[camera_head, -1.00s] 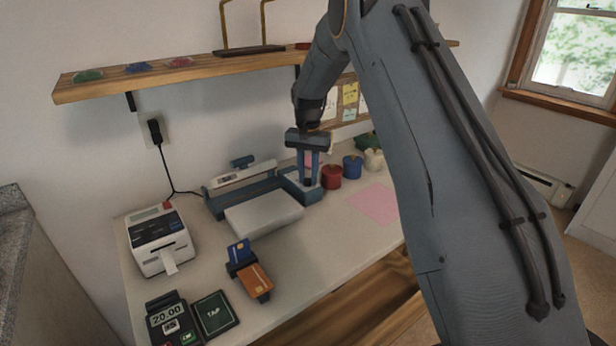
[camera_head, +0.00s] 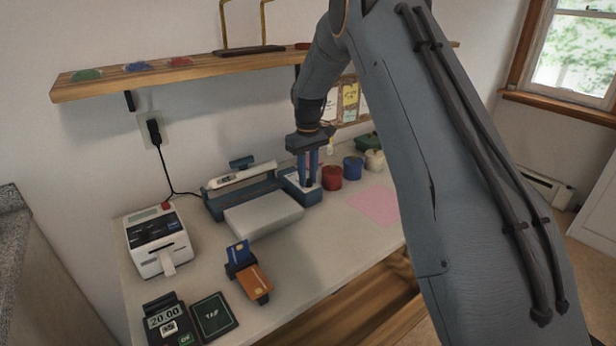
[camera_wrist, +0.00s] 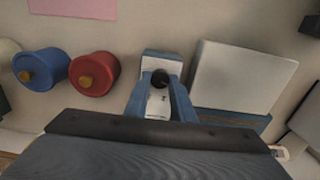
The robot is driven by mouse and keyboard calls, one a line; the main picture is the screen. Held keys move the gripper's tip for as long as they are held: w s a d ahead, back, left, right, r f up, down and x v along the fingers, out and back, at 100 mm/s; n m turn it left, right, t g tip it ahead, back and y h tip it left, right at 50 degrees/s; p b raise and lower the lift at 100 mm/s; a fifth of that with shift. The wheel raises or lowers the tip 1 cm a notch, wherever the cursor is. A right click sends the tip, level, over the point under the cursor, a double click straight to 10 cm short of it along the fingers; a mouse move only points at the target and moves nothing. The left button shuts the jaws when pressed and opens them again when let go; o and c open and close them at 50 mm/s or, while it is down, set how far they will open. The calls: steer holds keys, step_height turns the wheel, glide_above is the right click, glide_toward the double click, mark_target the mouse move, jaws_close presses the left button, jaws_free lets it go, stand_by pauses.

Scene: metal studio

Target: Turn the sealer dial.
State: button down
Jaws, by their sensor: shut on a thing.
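The sealer (camera_head: 240,192) is a blue and white machine with a pale flat plate, standing on the counter against the wall. Its black round dial (camera_wrist: 160,78) shows in the wrist view on the white top of the sealer's end block. My gripper (camera_head: 307,182) points down over that block in the head view. In the wrist view my gripper (camera_wrist: 160,86) has its two blue fingers on either side of the dial, closed on it. In the head view the fingers hide the dial.
A red pot (camera_head: 331,177) and a blue pot (camera_head: 353,167) stand close right of the gripper. A pink sheet (camera_head: 375,206) lies in front of them. A label printer (camera_head: 157,240), card holder (camera_head: 248,272) and payment terminal (camera_head: 168,322) stand at left. A wooden shelf (camera_head: 200,70) hangs above.

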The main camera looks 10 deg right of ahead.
mark_target(308, 180)
steer(key=shift+r+n, duration=0.1)
steer(key=shift+n, duration=1.5)
steer(key=c, duration=1.5)
jaws_free()
step_height(308, 180, up, 8)
steer(key=shift+f+b, duration=0.1)
steer(key=shift+b, duration=0.75)
